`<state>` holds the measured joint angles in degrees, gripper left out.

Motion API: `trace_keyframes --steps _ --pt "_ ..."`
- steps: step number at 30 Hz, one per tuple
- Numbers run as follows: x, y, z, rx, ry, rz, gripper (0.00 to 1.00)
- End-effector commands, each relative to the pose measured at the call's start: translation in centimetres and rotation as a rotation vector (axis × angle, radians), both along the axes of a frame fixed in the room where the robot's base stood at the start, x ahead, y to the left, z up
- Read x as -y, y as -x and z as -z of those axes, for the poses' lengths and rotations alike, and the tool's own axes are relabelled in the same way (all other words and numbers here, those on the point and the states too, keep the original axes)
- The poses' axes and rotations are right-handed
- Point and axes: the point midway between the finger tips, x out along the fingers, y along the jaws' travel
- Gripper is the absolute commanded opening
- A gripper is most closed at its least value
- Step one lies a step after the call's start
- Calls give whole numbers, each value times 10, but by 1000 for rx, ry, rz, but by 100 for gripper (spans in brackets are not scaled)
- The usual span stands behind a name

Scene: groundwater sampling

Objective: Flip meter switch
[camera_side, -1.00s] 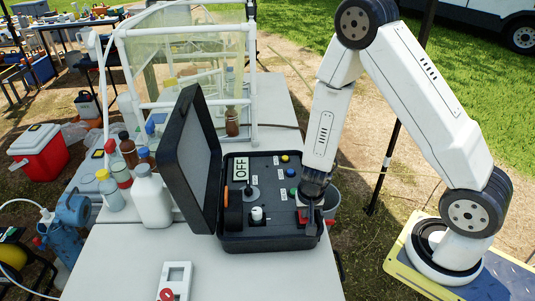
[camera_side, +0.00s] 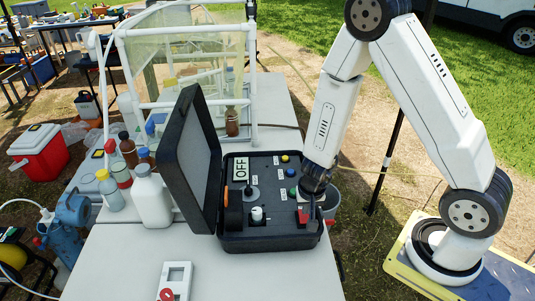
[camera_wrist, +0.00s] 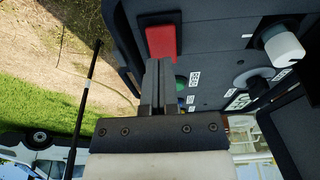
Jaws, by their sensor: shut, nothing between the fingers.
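The meter is a black open case (camera_side: 270,243) on the table, its lid standing up at the left. Its panel shows a sign reading OFF (camera_side: 241,169). A red rocker switch (camera_side: 302,217) sits near the panel's front right; in the wrist view the red switch (camera_wrist: 161,42) is just beyond my fingertips. My gripper (camera_side: 309,205) is shut and empty, pointing down beside the switch. In the wrist view my gripper's closed fingers (camera_wrist: 158,72) end close to the switch's edge; I cannot tell whether they touch it.
The panel also has a white-capped knob (camera_side: 257,214), a grey-based lever (camera_side: 251,190) and several coloured buttons. A white bottle (camera_side: 151,200) and other bottles stand left of the case. A white handheld device (camera_side: 176,279) lies in front. The table front is otherwise clear.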

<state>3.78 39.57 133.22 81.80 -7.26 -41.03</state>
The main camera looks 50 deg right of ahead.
Motion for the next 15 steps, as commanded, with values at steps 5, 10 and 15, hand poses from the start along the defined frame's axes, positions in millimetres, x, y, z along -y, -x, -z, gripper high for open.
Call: trace_keyframes --steps 5,10,15 --pt "-1 1 -7 2 1 2 0" --pt "-2 2 -12 0 1 1 0" --pt "-3 3 -17 1 1 1 0"
